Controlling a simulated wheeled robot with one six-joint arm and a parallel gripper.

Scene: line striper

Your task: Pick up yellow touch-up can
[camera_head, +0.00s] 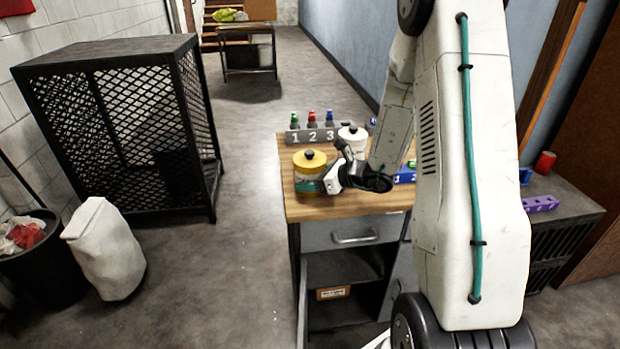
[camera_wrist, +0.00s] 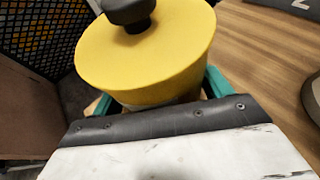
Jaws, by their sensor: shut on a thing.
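The yellow touch-up can (camera_head: 309,163) has a yellow top and a black knob. It stands upright at the left front of the wooden cabinet top (camera_head: 345,208). My gripper (camera_head: 312,185) reaches it from the right and is shut on it, with the can between the fingers. In the wrist view the can's yellow top (camera_wrist: 150,55) fills the upper middle, and the teal fingers of my gripper (camera_wrist: 158,106) show on both sides below it. The can's lower body is mostly hidden behind the gripper. I cannot tell whether its base touches the wood.
A white can (camera_head: 352,139) stands behind my wrist. A grey numbered rack (camera_head: 312,134) holds small bottles with coloured caps at the back edge. A blue block (camera_head: 405,175) lies to the right. A mesh cage (camera_head: 130,120) and a white bag (camera_head: 104,250) stand on the floor left.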

